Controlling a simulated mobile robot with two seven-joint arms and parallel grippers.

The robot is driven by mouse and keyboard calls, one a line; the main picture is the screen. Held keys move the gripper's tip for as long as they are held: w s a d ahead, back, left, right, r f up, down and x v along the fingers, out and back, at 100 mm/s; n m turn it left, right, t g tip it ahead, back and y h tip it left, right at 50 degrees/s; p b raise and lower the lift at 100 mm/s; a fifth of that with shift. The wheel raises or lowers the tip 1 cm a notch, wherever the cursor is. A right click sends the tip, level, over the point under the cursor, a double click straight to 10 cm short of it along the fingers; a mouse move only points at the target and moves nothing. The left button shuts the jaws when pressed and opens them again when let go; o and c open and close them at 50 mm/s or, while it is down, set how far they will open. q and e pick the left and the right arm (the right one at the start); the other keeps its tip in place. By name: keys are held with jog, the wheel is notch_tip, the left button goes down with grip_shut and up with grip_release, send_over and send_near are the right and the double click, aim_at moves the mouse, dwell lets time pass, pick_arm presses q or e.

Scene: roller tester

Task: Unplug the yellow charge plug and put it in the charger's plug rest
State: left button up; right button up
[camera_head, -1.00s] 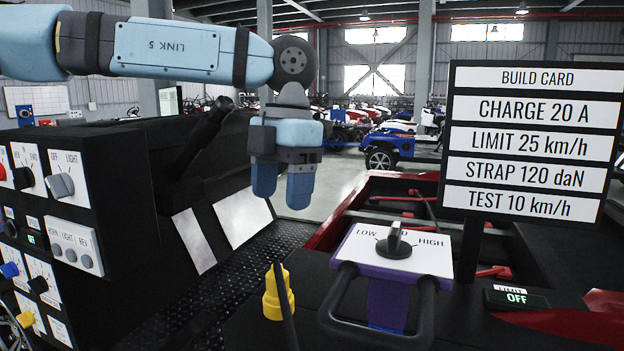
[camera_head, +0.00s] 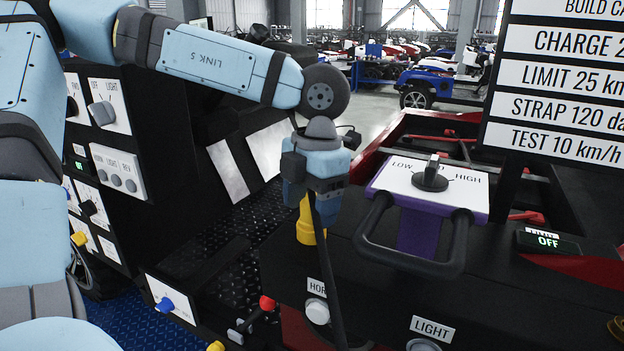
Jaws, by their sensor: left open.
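The yellow charge plug (camera_head: 306,226) stands upright at the left edge of the black deck. My left gripper (camera_head: 312,205) points down over it, with its blue fingers around or just in front of the plug's top. The gripper is open. I cannot tell whether the fingers touch the plug, as they hide its upper part. A thin black stalk passes in front of the plug. I cannot make out the charger's plug rest. My right gripper is not in view.
A purple unit with a LOW-HIGH knob (camera_head: 431,178) and a black looped handle (camera_head: 412,262) stands right of the plug. The build card sign (camera_head: 560,95) is at right. A black control panel (camera_head: 118,168) stands at left. HORN and LIGHT buttons lie in front.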

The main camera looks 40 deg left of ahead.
aim_at(308, 193)
pick_arm(q)
jog(key=shift+f, duration=0.15)
jog(key=shift+c, duration=0.2)
grip_shut()
jog(key=shift+r, duration=0.65)
dwell(0.4)
jog(key=c, duration=0.9)
grip_release()
grip_shut()
jog(key=shift+r+p, duration=0.45)
jog(key=shift+r, duration=1.1)
